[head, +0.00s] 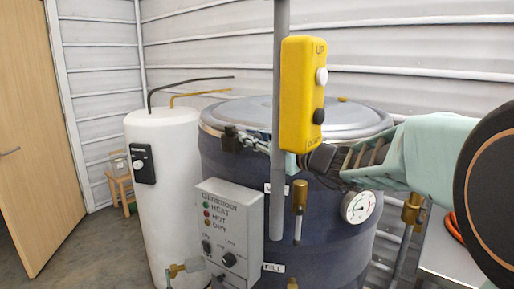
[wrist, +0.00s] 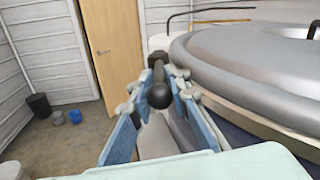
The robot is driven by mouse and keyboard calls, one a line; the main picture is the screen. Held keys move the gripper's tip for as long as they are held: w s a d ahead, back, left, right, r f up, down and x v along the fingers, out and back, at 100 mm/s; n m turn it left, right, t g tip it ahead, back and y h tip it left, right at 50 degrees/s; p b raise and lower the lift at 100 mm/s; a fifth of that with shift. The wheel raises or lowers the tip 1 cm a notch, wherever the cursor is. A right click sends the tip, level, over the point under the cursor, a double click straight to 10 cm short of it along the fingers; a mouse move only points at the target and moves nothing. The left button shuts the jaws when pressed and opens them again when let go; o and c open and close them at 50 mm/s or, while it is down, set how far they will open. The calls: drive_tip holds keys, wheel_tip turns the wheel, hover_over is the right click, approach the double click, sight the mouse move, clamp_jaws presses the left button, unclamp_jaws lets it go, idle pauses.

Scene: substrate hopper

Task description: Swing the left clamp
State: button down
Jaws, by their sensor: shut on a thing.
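The hopper (head: 225,190) is a large dark blue drum with a grey domed lid (head: 240,112). The left clamp (head: 230,138) is a black block at the left of the lid rim, with a metal lever running right from it. In the wrist view a dark ball knob (wrist: 158,96) on a dark lever lies between the fingers. My gripper (wrist: 157,88) is shut on this clamp knob, beside the lid rim. In the head view my gripper (head: 312,160) comes in from the right; its tips are partly hidden behind the yellow pendant and grey pole.
A yellow pendant (head: 303,95) hangs on a grey pole (head: 279,60) in front of the hopper. A control box (head: 232,232), a brass valve (head: 299,198) and a gauge (head: 358,207) are on the front. A white tank (head: 165,195) stands left.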

drive_tip(key=shift+s+a+m+t+h+b, duration=0.5)
drive_tip(key=shift+m+t+h+b, duration=0.25)
drive_tip(key=shift+b, duration=0.7)
drive_tip(key=c, duration=2)
unclamp_jaws()
drive_tip(key=shift+w+d+r+p, duration=0.1)
drive_tip(key=shift+r+p, duration=0.05)
drive_tip(key=shift+p, duration=0.25)
